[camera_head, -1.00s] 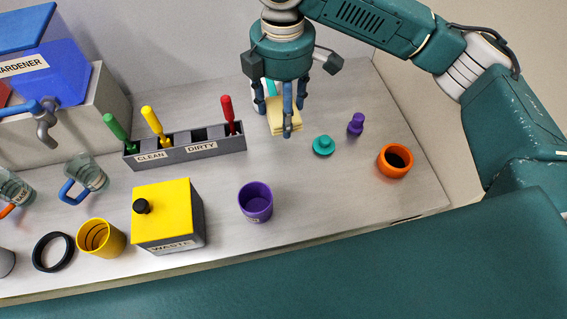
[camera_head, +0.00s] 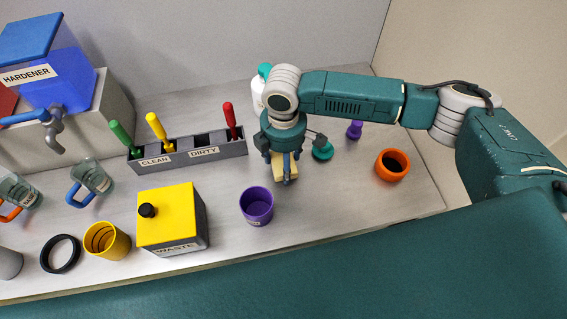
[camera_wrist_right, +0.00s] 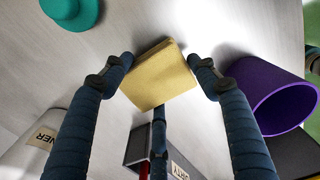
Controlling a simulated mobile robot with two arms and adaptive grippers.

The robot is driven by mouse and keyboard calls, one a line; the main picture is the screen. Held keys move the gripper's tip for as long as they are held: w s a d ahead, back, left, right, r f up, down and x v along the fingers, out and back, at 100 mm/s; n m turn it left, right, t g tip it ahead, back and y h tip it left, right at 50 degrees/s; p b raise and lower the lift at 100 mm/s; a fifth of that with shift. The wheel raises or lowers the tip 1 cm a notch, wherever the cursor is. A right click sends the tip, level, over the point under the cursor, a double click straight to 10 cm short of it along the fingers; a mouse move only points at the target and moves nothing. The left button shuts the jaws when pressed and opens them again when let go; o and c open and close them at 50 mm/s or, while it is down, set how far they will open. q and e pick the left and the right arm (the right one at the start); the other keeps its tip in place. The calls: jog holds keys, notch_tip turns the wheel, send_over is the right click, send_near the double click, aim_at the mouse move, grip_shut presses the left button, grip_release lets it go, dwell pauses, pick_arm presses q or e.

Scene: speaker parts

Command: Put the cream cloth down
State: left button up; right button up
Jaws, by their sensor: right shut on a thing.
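The cream cloth (camera_head: 279,172), a folded pad, is under my right gripper (camera_head: 285,178), partly hidden by its fingers. In the right wrist view the cloth (camera_wrist_right: 160,78) sits between the blue fingertips of my right gripper (camera_wrist_right: 160,85), which is shut on it. The cloth is just behind and right of the purple cup (camera_head: 257,206). I cannot tell whether it touches the table. My left gripper is not in view.
The teal lidlike part (camera_head: 322,151) is close on the right, with the purple piece (camera_head: 355,129) and orange cup (camera_head: 392,165) beyond. The CLEAN/DIRTY rack (camera_head: 188,150) and yellow-topped waste box (camera_head: 172,215) are left. A white bottle (camera_head: 258,95) stands behind. The front right table is clear.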

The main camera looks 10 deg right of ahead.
jog(key=shift+f, duration=1)
jog(key=shift+f, duration=0.1)
jog(key=o, duration=1)
notch_tip(320, 180, up, 12)
jog(key=shift+r+b, duration=0.15)
jog(key=shift+b, duration=0.95)
